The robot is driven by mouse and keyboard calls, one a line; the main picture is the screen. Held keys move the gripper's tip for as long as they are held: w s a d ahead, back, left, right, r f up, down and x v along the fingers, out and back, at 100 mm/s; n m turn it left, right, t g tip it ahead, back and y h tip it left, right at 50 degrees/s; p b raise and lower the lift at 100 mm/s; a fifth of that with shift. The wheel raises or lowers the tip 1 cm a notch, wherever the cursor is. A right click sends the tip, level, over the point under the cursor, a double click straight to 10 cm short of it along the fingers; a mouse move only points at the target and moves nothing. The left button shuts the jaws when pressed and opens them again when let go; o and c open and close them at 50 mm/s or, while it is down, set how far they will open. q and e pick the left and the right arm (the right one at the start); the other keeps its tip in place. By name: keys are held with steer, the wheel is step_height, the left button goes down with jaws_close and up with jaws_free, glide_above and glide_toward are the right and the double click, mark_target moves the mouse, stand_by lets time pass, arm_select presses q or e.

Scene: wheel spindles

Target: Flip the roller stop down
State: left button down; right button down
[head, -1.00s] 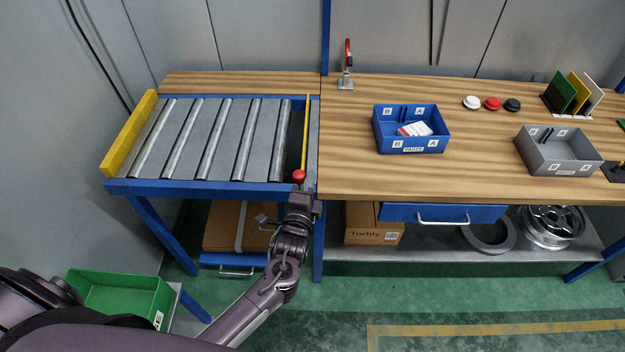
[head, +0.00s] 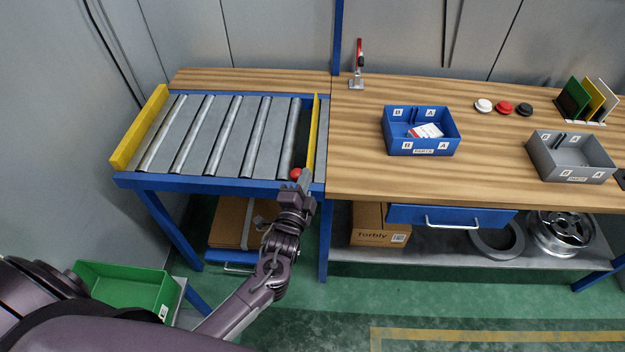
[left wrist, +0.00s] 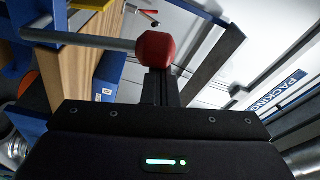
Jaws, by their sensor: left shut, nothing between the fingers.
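The roller stop is a yellow bar (head: 313,132) along the right end of the roller conveyor (head: 225,185). In the head view it stands tilted, with a narrow yellow face showing. Its red knob (head: 296,173) is at the conveyor's front rail. My left gripper (head: 305,182) is shut and empty, right beside the knob on its right side. In the left wrist view the red knob (left wrist: 155,46) sits on a grey rod, close in front of the fingers; whether they touch cannot be told. My right gripper is not in view.
A fixed yellow guard (head: 140,128) stands at the conveyor's left end. The wooden bench (head: 360,180) adjoins on the right, with a blue parts bin (head: 422,148) and a red-handled clamp (head: 357,65). A green crate (head: 125,290) stands low at the left.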

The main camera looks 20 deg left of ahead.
arm_select(q)
steer(key=s+a+f+n+t+y+b, duration=0.1)
steer(key=s+a+f+n+y+b, duration=0.2)
steer(key=a+f+n+b, duration=0.7)
steer(key=shift+s+a+f+n+b, duration=0.45)
steer(key=shift+a+n, duration=0.65)
steer(key=shift+n, duration=1.8)
steer(key=shift+w+f, duration=0.1)
steer(key=shift+f, duration=0.1)
step_height(320, 180, up, 4)
steer(key=w+p, duration=0.1)
steer(key=p, duration=0.2)
steer(key=b+v, duration=0.2)
steer(key=v, duration=0.8)
steer(key=shift+r, duration=0.25)
steer(key=shift+s, duration=0.1)
